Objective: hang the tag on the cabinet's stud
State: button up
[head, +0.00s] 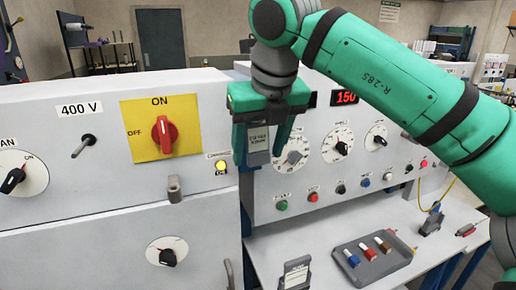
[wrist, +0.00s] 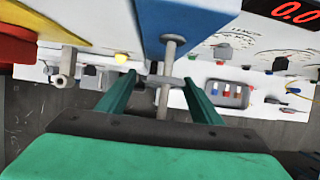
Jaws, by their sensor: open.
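The tag (head: 258,143) is a small grey plate with a printed label, upright between my gripper's fingers in the head view. My gripper (head: 267,150) is open, with one finger on each side of it. In the wrist view a grey stud (wrist: 169,55) sticks out from a blue surface, between the open fingers (wrist: 162,90). A thin grey strip (wrist: 172,82), which looks like the tag seen edge-on, crosses the stud. The tag appears to hang on the stud, but its hole is not clearly seen. In the head view my gripper hides the stud.
The cabinet (head: 80,200) is left, with a red switch (head: 163,132) and a grey projecting fitting (head: 174,190). The knob panel (head: 330,185) is right. Below it, the bench (head: 330,235) bears a tray (head: 345,266) and a labelled grey holder (head: 296,274).

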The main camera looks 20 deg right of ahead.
jog(key=c, duration=1.3)
jog(key=shift+o, duration=0.2)
jog(key=shift+s+r, duration=0.25)
jog(key=shift+s, duration=0.35)
jog(key=s, duration=0.5)
jog(key=shift+d+r, duration=0.1)
jog(key=shift+r, duration=0.2)
jog(key=shift+w, duration=0.1)
